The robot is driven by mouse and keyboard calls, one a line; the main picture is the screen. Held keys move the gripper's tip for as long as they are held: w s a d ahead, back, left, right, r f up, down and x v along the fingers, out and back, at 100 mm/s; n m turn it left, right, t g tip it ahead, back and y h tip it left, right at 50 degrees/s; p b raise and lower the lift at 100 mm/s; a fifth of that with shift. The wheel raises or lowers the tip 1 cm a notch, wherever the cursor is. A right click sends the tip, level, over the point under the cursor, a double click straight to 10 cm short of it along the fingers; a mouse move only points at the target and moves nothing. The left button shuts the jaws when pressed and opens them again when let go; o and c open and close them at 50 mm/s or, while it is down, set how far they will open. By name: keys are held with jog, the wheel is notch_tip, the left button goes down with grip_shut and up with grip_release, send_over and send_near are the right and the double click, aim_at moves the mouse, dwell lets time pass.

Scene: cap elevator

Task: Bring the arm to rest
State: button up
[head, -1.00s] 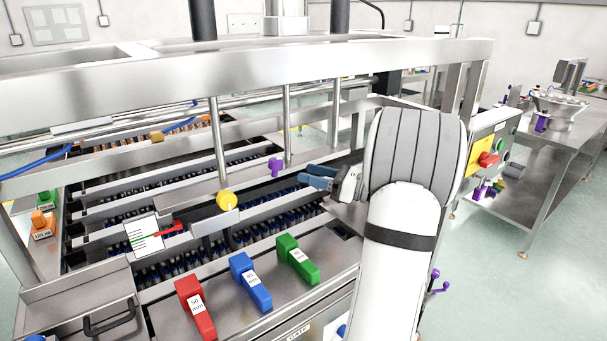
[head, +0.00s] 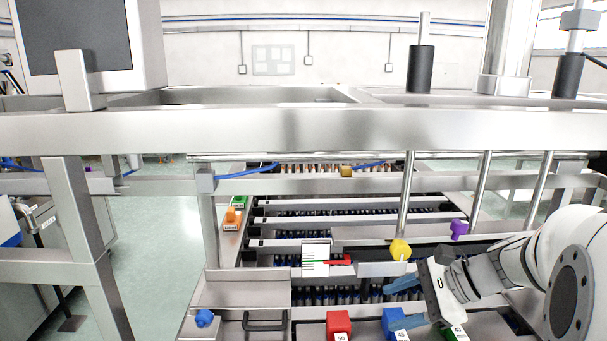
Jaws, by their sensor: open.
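My arm comes in from the right side of the head view. My gripper (head: 404,303) is at its end, low on the right, with two blue fingers pointing left. The fingers are spread apart and nothing shows between them. In the picture the gripper overlaps the front of the machine, by the blue block (head: 392,320) and the green block (head: 454,334). The lower finger partly covers the blue block. I cannot tell whether it touches it.
A steel frame beam (head: 300,130) crosses the view, with upright rods behind it. A yellow knob (head: 400,249), a purple knob (head: 458,228), a red block (head: 339,324) and a scale plate with a red pointer (head: 337,262) are near the gripper. Open floor (head: 155,240) shows at left.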

jog(key=s+a+f+n+h, duration=0.1)
jog(key=s+n+h, duration=0.4)
jog(key=n, duration=0.3)
jog(key=s+a+f+n+h, duration=0.1)
jog(key=s+f+n+h, duration=0.1)
jog(key=s+n+h, duration=0.2)
jog(key=s+n, duration=0.3)
jog(key=n, duration=0.1)
jog(key=shift+s+a+f+n+h, duration=0.2)
jog(key=shift+a+f+n+h, duration=0.1)
jog(key=shift+a+n+h, duration=0.1)
